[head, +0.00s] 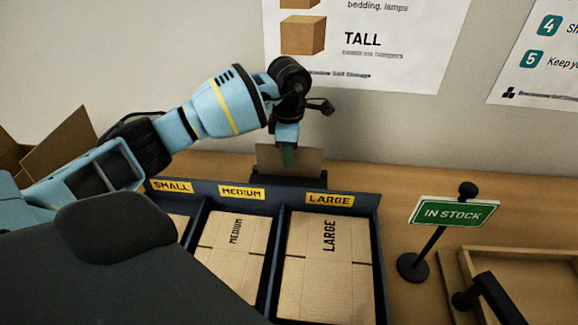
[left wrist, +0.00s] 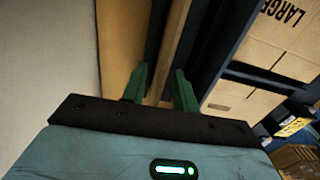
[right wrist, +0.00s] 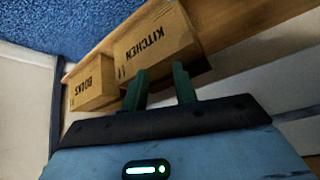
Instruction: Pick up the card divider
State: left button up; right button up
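The card divider (head: 306,160) is a tan card standing upright in a dark holder (head: 262,182) behind the carton rack in the head view. My left gripper (head: 287,156) points down at the card's top edge, its fingers partly overlapping the card. In the left wrist view my left gripper (left wrist: 160,78) is open, and a narrow tan strip, seemingly the divider (left wrist: 172,45), runs between its fingers. I cannot tell whether a finger touches it. My right gripper (right wrist: 161,74) is open and empty, away from the divider and out of the head view.
The dark rack (head: 374,205) in front holds flat cartons under SMALL, MEDIUM and LARGE labels. An IN STOCK sign (head: 452,212) and a wooden tray (head: 520,262) stand to the right. KITCHEN (right wrist: 150,45) and BOOKS (right wrist: 95,82) boxes show in the right wrist view.

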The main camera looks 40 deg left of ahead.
pick_arm(q)
grip_shut()
dwell(0.3)
